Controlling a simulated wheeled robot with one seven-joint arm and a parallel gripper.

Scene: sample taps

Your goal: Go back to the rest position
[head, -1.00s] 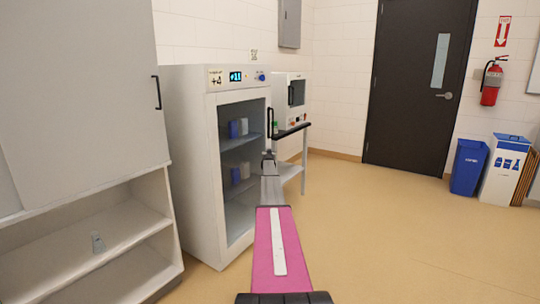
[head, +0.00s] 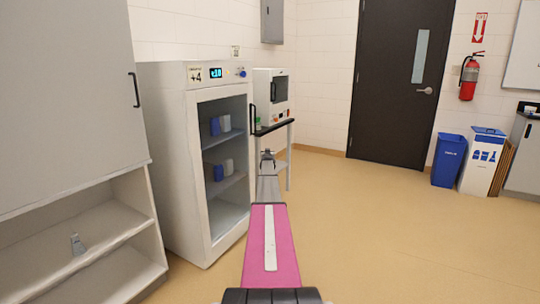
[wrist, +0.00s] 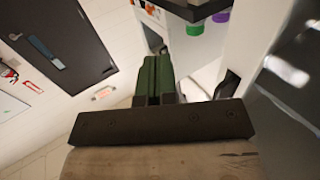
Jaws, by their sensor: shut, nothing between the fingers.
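My arm, with its pink link, reaches forward in the middle of the head view. My gripper (head: 267,156) is at its far end, seen small in front of the side table by the fridge. In the wrist view my gripper's two green fingers (wrist: 156,78) lie together, shut, with nothing seen between them. The gripper appears to be in free air; its exact gap to the fridge and table cannot be told.
A white fridge (head: 164,160) with blue and white containers inside stands left of my arm. Behind it a side table (head: 275,128) bears a white appliance (head: 263,90). A cabinet (head: 70,110) stands at left. Bins (head: 448,160) stand far right. The floor right of my arm is clear.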

